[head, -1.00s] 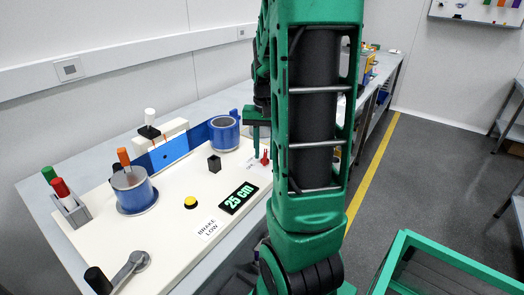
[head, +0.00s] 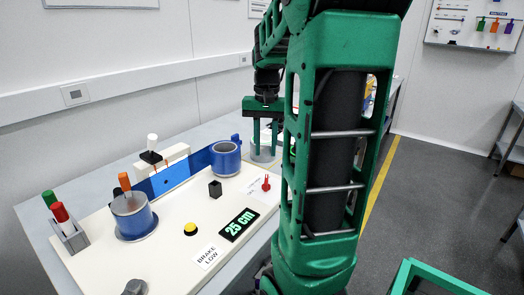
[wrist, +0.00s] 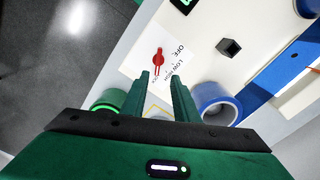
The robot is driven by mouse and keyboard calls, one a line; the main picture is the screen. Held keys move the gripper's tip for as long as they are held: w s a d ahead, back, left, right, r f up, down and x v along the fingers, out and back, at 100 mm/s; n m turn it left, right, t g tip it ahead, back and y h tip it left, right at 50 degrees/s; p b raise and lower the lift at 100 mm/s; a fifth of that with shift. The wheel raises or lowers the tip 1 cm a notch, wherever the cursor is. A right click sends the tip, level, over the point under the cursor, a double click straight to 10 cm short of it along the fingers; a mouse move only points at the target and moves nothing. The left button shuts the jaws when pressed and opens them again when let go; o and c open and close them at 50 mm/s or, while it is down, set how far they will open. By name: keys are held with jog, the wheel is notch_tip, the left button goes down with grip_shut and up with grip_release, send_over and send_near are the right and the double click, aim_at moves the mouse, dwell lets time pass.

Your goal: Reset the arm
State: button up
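My gripper (head: 265,150) hangs from the green arm with its fingers pointing down, beyond the right rear of the white board (head: 180,262). Its two green fingers are apart and nothing shows held between them. In the wrist view, my gripper (wrist: 160,78) also shows two separated fingers, with the red switch (wrist: 158,57) beyond their tips. A pale, clear-looking cylinder (head: 263,158) shows behind the fingers in the head view; I cannot tell how far it is from them. My green arm fills the middle right of the head view and hides part of the bench.
The board carries blue cylinders (head: 226,160), a black square block (head: 215,189), a yellow button (head: 190,229), a "25 cm" display (head: 239,224) and a pen holder (head: 70,238). A green round part (wrist: 107,102) is left of the fingers.

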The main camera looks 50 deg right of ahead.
dwell(0.4)
jog(key=s+a+f+n, duration=0.2)
jog(key=s+a+f, duration=0.1)
jog(key=s+a, duration=0.4)
jog(key=s+a+f+n, duration=0.2)
jog(key=s+a+f, duration=0.2)
jog(key=s+a, duration=0.3)
jog(key=shift+s+a+n, duration=0.2)
jog(key=shift+a+n, duration=0.2)
jog(key=shift+a, duration=0.6)
jog(key=shift+f, duration=0.1)
